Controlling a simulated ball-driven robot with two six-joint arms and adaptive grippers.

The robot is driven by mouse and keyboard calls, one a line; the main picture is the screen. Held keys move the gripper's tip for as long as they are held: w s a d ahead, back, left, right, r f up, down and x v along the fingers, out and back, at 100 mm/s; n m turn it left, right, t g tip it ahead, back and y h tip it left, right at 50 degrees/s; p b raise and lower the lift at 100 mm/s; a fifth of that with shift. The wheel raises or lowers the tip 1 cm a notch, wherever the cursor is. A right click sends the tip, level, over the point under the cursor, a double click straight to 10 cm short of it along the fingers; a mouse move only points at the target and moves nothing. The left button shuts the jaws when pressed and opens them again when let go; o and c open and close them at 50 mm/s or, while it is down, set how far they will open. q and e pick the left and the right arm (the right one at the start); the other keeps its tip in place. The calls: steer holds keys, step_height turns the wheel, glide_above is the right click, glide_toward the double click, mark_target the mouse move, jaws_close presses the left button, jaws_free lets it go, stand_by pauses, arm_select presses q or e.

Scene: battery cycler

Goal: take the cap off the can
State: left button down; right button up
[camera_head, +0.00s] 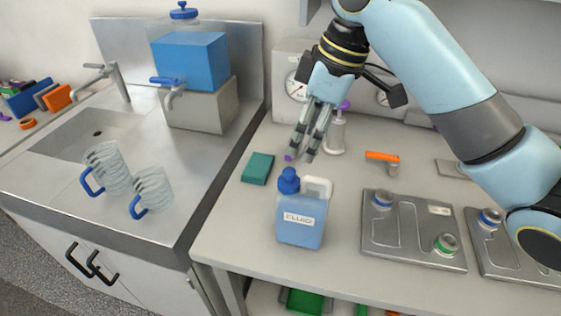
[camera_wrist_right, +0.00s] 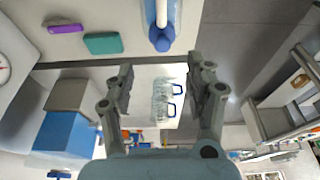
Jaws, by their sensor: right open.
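The can (camera_head: 302,224) is a light blue jug with a label reading FLUID. It stands upright on the bench in the head view. Its blue cap (camera_head: 288,181) is on top, beside a white handle (camera_head: 318,186). My right gripper (camera_head: 303,152) is open and empty, above and behind the cap in the head view, not touching it. In the right wrist view my right gripper (camera_wrist_right: 162,82) has its fingers wide apart. The blue cap (camera_wrist_right: 161,40) shows at the top there, beyond the fingertips. My left gripper is not in view.
A teal box (camera_head: 258,168) lies left of the can. A metal plate (camera_head: 400,262) with coin-like cells lies right of it, with an orange-handled valve (camera_head: 384,158) behind. Two glass mugs (camera_head: 152,190) stand by the sink. The bench in front of the can is clear.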

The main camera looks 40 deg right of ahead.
mark_target(290, 171)
steer(key=f, duration=0.3)
steer(key=shift+s+a, duration=0.15)
steer(key=shift+a, duration=0.25)
steer(key=x, duration=0.2)
steer(key=p+x, duration=0.1)
steer(key=x, duration=0.1)
steer(key=shift+w+a+f+p, duration=0.1)
steer(key=shift+w+f+p, duration=0.1)
steer(key=shift+w+p, duration=0.15)
steer(key=shift+w+a+f, duration=0.1)
steer(key=shift+w+f, duration=0.05)
steer(key=shift+f, duration=0.3)
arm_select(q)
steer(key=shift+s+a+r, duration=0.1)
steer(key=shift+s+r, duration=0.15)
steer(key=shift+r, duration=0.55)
arm_select(e)
steer(key=c, duration=0.5)
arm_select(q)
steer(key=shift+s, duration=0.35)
arm_select(e)
steer(key=c, duration=0.5)
